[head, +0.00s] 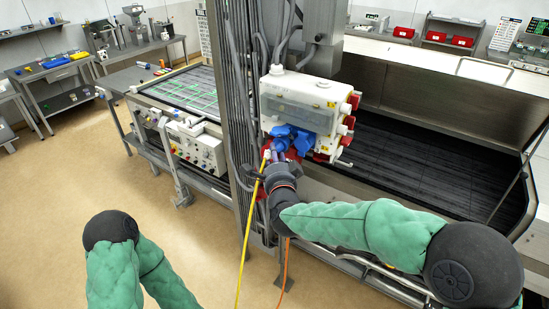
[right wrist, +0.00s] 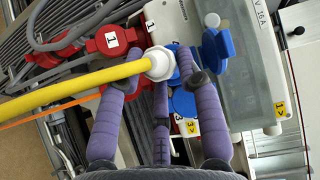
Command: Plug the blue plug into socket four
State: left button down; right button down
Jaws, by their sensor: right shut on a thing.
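The blue plug (right wrist: 160,62) is between the purple fingers of my right gripper (right wrist: 156,70) in the right wrist view. Its white cable end faces the camera, and a thick yellow cable (right wrist: 70,88) runs from it to the left. My right gripper (head: 279,158) is shut on it just below the white socket box (head: 300,97) in the head view. Blue socket lids (head: 291,139) are right by the gripper; one stands open (right wrist: 217,48) in the right wrist view. The plug's front and the socket before it are hidden, so I cannot tell whether they touch. My left gripper is out of view.
Red sockets (head: 351,103) line the box's right side. Cables hang along the grey column (head: 229,60). An orange cable (head: 286,262) hangs below. The floor at left is open.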

jog(key=shift+b, duration=0.65)
dwell(1.2)
jog(key=shift+w+d+r+b, duration=0.1)
jog(key=shift+w+d+b, duration=0.45)
jog(key=shift+w, duration=0.2)
jog(key=shift+w+d+r+b, duration=0.1)
jog(key=shift+w+d+b, duration=0.45)
jog(key=shift+w, duration=0.15)
dwell(0.6)
jog(key=c, duration=1)
grip_release()
jog(key=shift+o, duration=1.2)
jog(key=shift+f, duration=0.15)
jog(key=shift+s, duration=0.3)
send_near(281, 150)
jog(key=shift+s+d, duration=0.15)
jog(key=shift+s, duration=0.65)
